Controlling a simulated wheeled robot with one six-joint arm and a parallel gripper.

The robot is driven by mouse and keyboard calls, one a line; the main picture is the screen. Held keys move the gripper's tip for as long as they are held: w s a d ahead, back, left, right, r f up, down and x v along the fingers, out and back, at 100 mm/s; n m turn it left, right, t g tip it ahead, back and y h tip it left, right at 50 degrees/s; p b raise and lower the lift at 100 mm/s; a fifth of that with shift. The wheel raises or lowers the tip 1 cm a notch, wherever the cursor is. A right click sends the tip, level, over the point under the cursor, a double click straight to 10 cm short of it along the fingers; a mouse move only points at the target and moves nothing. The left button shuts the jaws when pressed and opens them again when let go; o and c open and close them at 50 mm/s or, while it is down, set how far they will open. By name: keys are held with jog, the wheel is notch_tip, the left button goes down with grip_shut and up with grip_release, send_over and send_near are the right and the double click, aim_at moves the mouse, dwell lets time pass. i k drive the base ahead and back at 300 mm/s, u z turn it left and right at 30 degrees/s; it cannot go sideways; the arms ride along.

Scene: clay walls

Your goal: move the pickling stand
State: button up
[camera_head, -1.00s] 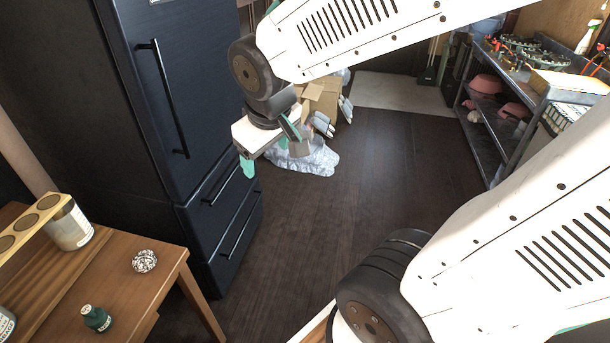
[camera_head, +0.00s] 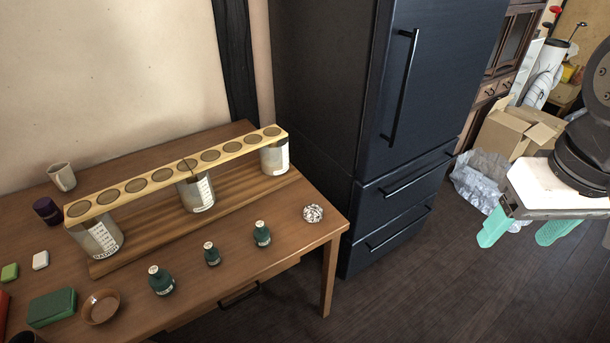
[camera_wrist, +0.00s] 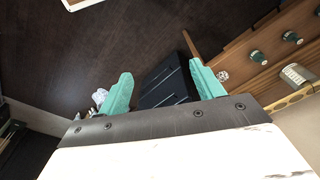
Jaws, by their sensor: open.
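The pickling stand is a long light wooden rack (camera_head: 165,180) with a row of round holes. The rack's edge also shows at the right of the wrist view (camera_wrist: 290,99). My gripper (camera_head: 522,232) has green fingers, is open and empty, and hangs to the right of the table and fridge, apart from the stand. In the wrist view its fingers (camera_wrist: 165,92) are spread with nothing between them.
The brown table (camera_head: 215,290) also holds small green bottles (camera_head: 161,280), a patterned ball (camera_head: 313,213), a cup (camera_head: 62,176), a bowl (camera_head: 101,307) and a green box (camera_head: 52,307). A dark fridge (camera_head: 400,120) stands beside it. A cardboard box (camera_head: 517,133) is behind my gripper.

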aim_at(109, 244)
jog(key=k, duration=0.5)
jog(key=u, duration=0.4)
jog(key=i, duration=0.4)
jog(key=u, duration=0.75)
